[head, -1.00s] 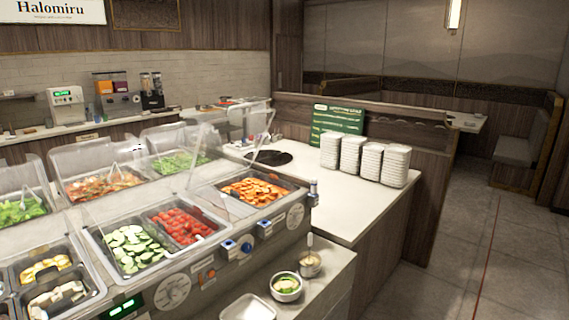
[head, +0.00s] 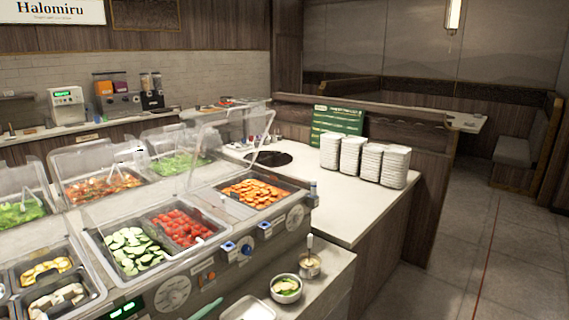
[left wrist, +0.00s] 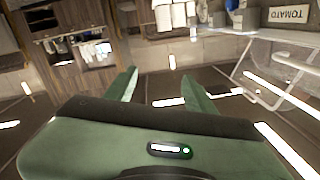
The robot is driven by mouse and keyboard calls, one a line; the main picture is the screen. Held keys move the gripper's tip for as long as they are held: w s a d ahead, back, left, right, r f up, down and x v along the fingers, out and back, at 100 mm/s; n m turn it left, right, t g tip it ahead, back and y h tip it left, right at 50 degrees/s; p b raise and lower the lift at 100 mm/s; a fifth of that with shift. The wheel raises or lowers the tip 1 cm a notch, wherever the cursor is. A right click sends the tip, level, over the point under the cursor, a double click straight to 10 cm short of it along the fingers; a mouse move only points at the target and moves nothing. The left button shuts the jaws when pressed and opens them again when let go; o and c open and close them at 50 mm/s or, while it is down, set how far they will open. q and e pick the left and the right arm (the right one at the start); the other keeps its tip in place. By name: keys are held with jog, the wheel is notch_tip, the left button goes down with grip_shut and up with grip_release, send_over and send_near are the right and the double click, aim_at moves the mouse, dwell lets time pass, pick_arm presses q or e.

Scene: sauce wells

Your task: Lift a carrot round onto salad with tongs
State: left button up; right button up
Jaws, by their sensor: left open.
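Orange carrot rounds (head: 255,191) fill a pan at the right end of the salad bar in the head view. A small bowl of green salad (head: 286,288) stands on the lower front ledge, below and to the right of that pan. I cannot clearly make out the tongs. My left gripper (left wrist: 160,88) has two green fingers spread apart with nothing between them in the left wrist view. A green piece of it (head: 207,310) shows at the bottom edge of the head view, left of the salad bowl. My right gripper is not in view.
A small cup with an upright handle (head: 309,265) stands behind the salad bowl. A white tray (head: 252,312) lies left of it. Pans of tomato (head: 184,228) and cucumber (head: 132,249) sit left of the carrots, with clear guards above. Stacked white dishes (head: 352,156) stand on the counter.

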pick_arm(q)
jog(key=a+f+g+y, duration=0.1)
jog(key=a+f+g, duration=0.1)
jog(key=f+g, duration=0.1)
jog(key=s+a+f+m+g+y, duration=0.1)
jog(key=a+f+g, duration=0.1)
jog(key=f+g, duration=0.1)
jog(key=a+f+m+g+y, duration=0.1)
jog(key=a+f+g, duration=0.1)
jog(key=f+g, duration=0.1)
jog(key=shift+s+a+f, duration=0.15)
jog(key=shift+a+f, duration=0.05)
jog(key=shift+f, duration=0.3)
jog(key=s+a+f+n+g+y, duration=0.1)
jog(key=s+a+n+g+y, duration=0.1)
jog(key=a, duration=0.6)
jog(key=s+a+f+n+g+y, duration=0.1)
jog(key=s+a+n+g+y, duration=0.1)
jog(key=a+y, duration=0.3)
jog(key=a, duration=0.4)
jog(key=shift+n, duration=0.4)
